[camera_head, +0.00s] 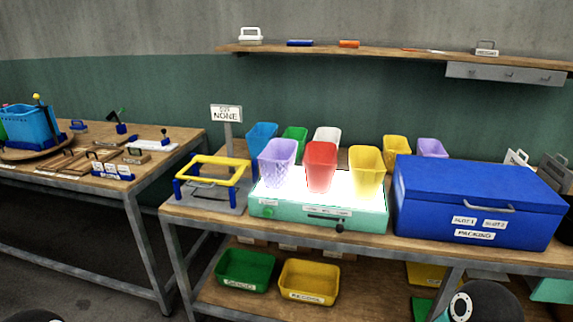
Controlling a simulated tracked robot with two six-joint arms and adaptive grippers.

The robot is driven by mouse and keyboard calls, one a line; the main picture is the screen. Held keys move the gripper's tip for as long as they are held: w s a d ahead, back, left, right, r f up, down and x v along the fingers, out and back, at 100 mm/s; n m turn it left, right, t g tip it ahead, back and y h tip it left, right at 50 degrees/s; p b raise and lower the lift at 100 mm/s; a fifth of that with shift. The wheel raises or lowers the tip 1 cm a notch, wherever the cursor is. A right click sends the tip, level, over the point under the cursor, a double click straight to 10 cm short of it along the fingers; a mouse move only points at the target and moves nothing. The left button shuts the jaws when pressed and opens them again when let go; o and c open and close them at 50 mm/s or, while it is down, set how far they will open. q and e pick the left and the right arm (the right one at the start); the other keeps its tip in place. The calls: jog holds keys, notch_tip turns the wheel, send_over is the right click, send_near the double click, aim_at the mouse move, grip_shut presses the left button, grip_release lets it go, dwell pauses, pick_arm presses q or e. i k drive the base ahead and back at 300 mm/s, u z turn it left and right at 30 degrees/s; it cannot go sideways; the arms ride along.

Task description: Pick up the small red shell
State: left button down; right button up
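A red cup-like shell (320,166) stands upright on the brightly lit white top of a mint-green box (262,209). A lilac patterned shell (277,162) stands to its left and a yellow shell (366,170) to its right, both on the same lit top. The red one is the only red shell I can see. Its lower part shows clearly against the light. Neither gripper shows in the view. Only dark rounded parts of my own arms show at the bottom edge, at the right and at the far left.
Blue (262,138), green, white, yellow and lilac shells stand behind the lit box. A blue packing case (478,202) is close on the right. Green (244,270) and yellow (309,282) bins sit below.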

aim_at(320, 160)
jog(key=u, duration=0.2)
jog(key=i, duration=1)
jog(key=z, duration=0.3)
